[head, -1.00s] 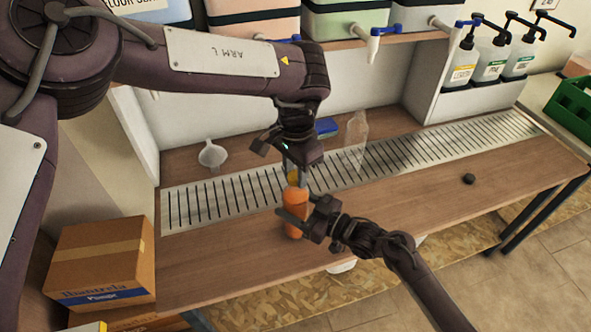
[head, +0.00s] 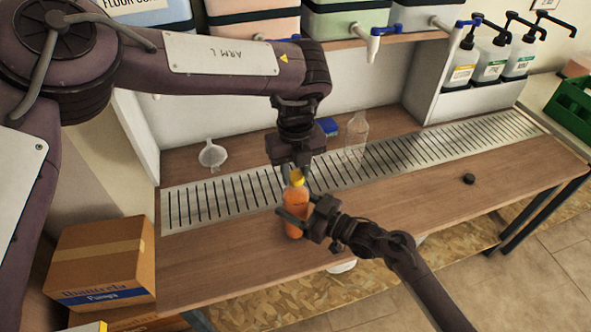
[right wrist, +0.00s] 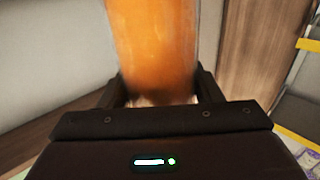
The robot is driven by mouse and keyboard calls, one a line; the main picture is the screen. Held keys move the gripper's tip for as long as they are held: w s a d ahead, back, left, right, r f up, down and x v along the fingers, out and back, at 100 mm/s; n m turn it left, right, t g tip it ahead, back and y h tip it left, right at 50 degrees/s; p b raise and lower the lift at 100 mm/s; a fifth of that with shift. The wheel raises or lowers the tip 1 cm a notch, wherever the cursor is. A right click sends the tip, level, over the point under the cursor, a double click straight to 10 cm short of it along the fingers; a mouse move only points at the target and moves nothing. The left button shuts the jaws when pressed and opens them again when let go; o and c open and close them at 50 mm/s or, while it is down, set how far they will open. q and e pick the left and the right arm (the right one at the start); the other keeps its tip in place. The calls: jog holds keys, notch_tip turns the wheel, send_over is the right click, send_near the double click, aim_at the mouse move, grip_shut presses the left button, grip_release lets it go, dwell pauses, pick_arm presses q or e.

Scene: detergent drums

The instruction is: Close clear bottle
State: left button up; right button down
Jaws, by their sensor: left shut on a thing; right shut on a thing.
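The clear bottle (head: 356,136) is see-through and stands upright without a gripper on it, near the back edge of the slotted drain strip. A small black cap (head: 469,179) lies on the bench to the right. An orange bottle (head: 296,214) stands upright at the front of the strip, with a yellow cap (head: 297,178) at its top. My left gripper (head: 296,173) points down and is shut on the yellow cap. My right gripper (head: 294,220) is shut on the orange bottle's body from the front right; the bottle also fills the middle of the right wrist view (right wrist: 152,50).
A white funnel (head: 212,154) and a blue item (head: 327,126) are at the back of the bench. A cardboard box (head: 100,260) is at lower left. The right bench is mostly clear.

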pick_arm(q)
jog(key=m, duration=0.4)
jog(key=shift+m, duration=0.3)
jog(key=m, duration=0.4)
jog(key=shift+m, duration=0.4)
jog(key=m, duration=0.4)
jog(key=shift+m, duration=0.4)
jog(key=m, duration=0.4)
jog(key=o, duration=1.1)
jog(key=shift+r, duration=2.25)
